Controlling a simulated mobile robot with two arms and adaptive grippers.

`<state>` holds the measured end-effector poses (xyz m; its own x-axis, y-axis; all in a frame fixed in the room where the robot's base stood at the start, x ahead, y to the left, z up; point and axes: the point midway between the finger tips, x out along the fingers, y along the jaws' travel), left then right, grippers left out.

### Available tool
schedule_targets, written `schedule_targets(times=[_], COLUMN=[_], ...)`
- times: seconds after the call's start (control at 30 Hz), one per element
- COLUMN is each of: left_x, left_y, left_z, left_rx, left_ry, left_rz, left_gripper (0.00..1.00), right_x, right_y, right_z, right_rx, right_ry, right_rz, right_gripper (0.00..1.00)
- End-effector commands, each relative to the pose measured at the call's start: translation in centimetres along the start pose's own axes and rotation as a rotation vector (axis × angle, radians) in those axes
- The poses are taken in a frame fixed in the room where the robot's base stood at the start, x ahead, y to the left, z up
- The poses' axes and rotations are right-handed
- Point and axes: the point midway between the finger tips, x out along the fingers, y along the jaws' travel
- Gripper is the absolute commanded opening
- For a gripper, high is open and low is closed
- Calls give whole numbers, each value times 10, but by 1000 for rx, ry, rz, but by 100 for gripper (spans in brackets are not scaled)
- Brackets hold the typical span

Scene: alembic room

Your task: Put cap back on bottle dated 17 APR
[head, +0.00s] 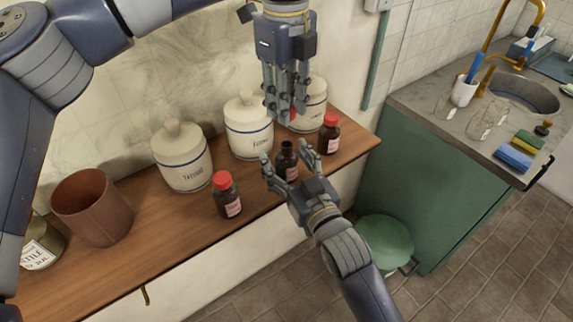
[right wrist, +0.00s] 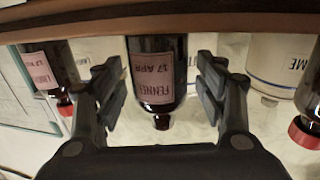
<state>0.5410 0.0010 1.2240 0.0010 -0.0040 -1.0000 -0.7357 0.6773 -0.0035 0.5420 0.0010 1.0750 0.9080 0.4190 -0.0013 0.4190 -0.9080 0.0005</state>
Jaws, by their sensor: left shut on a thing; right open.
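An open dark brown bottle (head: 287,163) stands upright on the wooden shelf, with no cap on its neck. In the right wrist view it appears upside down, and its pink label (right wrist: 153,80) reads FENNEL 17 APR. My right gripper (head: 294,168) is open, with its fingers on either side of this bottle; the wrist view shows gaps between fingers and glass. My left gripper (head: 286,106) points down above and slightly behind the bottle, shut on a small red cap (head: 292,115), mostly hidden by the fingers. The cap is apart from the bottle.
Red-capped bottles stand left (head: 228,197) and right (head: 329,135) of the open one. Several white lidded jars (head: 183,160) stand behind, close to my left gripper. A brown pot (head: 92,207) is at the left. The shelf (head: 265,205) is clear in front.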

Motion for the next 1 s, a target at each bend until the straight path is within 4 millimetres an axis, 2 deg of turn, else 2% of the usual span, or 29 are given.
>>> schedule_targets(times=[0.27,0.53,0.73,1.0], left_x=[0,0,8,45], left_y=[0,0,0,1], left_z=[0,0,0,0], left_rx=[0,0,0,0], left_ry=[0,0,1,3], left_rz=[0,0,2,5], left_gripper=[18,18,18,18], right_x=[0,0,0,0], right_y=[0,0,0,0], right_z=[0,0,0,0], right_rx=[1,1,0,0], right_ry=[0,1,1,1], right_rz=[0,0,0,0], right_gripper=[63,2,0,0])
